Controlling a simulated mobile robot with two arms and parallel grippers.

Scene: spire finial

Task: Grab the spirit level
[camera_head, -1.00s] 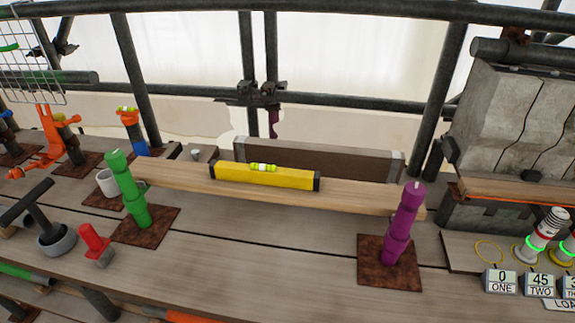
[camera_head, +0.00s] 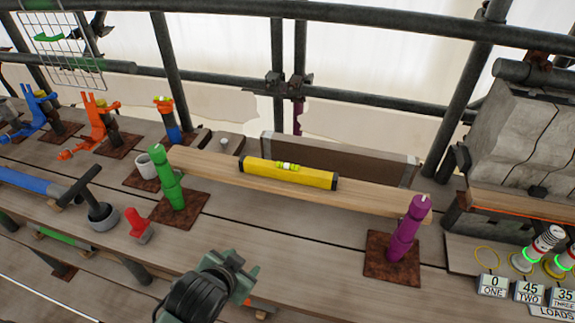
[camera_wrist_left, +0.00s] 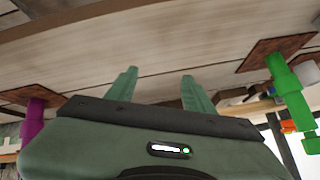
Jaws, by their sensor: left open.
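The spirit level (camera_head: 300,174) is a yellow bar with black ends and a bright green vial. It lies on a wooden plank (camera_head: 215,163) at the middle of the bench. The plank spans between a green post (camera_head: 170,184) and a purple post (camera_head: 405,236). My left gripper (camera_head: 245,279) is in front of the plank, low and near the bench's front edge, apart from the level. In the left wrist view its two green fingers (camera_wrist_left: 158,88) are spread with nothing between them. The level is not visible in that view. My right gripper is not in view.
A red piece (camera_head: 138,226) and a grey-based T-handled tool (camera_head: 98,212) sit left of my gripper. A white cup (camera_head: 147,166) stands by the green post. Load counters (camera_head: 528,291) are at right. Bench between the posts is clear.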

